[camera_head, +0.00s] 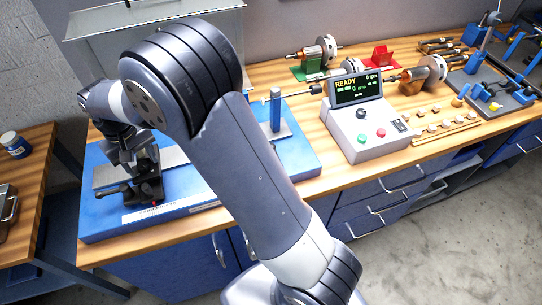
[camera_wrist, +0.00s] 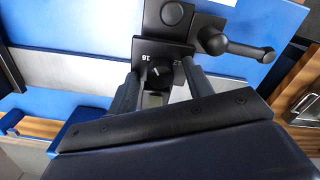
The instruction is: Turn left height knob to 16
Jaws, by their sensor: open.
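In the wrist view, a small round black knob (camera_wrist: 159,73) with a pale pointer mark sits on a dark block (camera_wrist: 163,50). White digits, which seem to include 16, are printed beside it. My gripper (camera_wrist: 160,78) is open, with one finger on each side of the knob. A narrow gap seems to show at each side, but I cannot tell whether either finger touches it. In the head view, my gripper is at the black left stand (camera_head: 149,184) on the blue balancer base (camera_head: 100,229); the knob cannot be made out there.
A black lever handle (camera_wrist: 250,48) sticks out right of the knob block in the wrist view. In the head view, a control box with a READY display (camera_head: 357,90) stands on the wooden bench, right of the blue base. Rotors (camera_head: 320,50) stand behind.

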